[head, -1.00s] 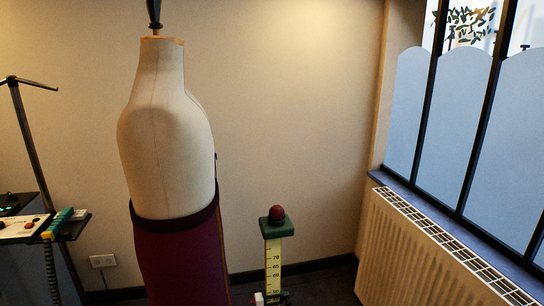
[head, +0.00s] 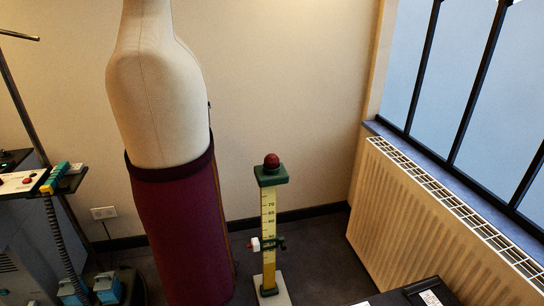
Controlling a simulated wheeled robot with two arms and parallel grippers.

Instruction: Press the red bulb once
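The red bulb (head: 272,161) sits on top of a green block (head: 271,176) at the head of an upright yellow measuring post (head: 268,217). The post has printed numbers and stands on a pale base (head: 270,293) on the floor. A small clamp (head: 266,244) with a white part crosses the post below the numbers. The bulb is in plain view with nothing touching it. Neither of my grippers shows in the head view.
A dress form (head: 160,95) with a maroon skirt (head: 182,235) stands left of the post. A ribbed radiator (head: 400,225) is on the right under the window. A control panel (head: 28,183) with a small red button is at the far left. Dark floor surrounds the post.

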